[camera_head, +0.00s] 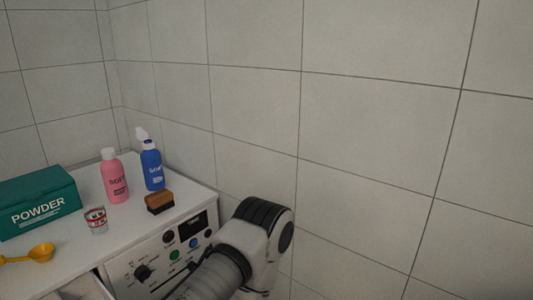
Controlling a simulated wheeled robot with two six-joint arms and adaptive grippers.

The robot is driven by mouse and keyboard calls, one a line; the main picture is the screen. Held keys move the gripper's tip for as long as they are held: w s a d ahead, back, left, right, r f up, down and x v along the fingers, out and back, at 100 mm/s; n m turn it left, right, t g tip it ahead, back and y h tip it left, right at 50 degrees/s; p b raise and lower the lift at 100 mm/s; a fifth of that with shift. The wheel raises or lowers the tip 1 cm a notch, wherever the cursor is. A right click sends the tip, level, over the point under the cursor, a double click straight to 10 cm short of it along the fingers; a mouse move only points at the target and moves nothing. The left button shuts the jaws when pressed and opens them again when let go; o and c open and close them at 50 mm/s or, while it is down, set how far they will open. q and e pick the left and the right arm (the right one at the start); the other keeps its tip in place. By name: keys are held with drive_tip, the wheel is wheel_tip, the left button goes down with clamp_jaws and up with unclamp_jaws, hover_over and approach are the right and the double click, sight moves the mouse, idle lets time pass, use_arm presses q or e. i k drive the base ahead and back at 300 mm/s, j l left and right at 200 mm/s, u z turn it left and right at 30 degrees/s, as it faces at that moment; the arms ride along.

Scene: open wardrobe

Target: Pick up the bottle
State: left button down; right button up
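Two bottles stand upright on top of the white washing machine. The pink bottle (115,178) has a white cap and lettering on its front. The blue bottle (152,168) with a white pump or spray top stands just to its right and a little farther back. One of my arms rises at the bottom centre, in front of the machine's right end, with its joint below the height of the bottles. No gripper fingers show on it. Neither of my grippers is in view, and nothing touches the bottles.
A brown brush (160,202) lies in front of the blue bottle. A green powder box (38,202), a small can or cup (96,220) and a yellow scoop (40,253) are on the left. The washing machine (128,222) meets a tiled wall (380,130) behind. Its front has a control panel with knobs.

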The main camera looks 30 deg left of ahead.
sight(151, 158)
drive_tip(key=u, duration=1.75)
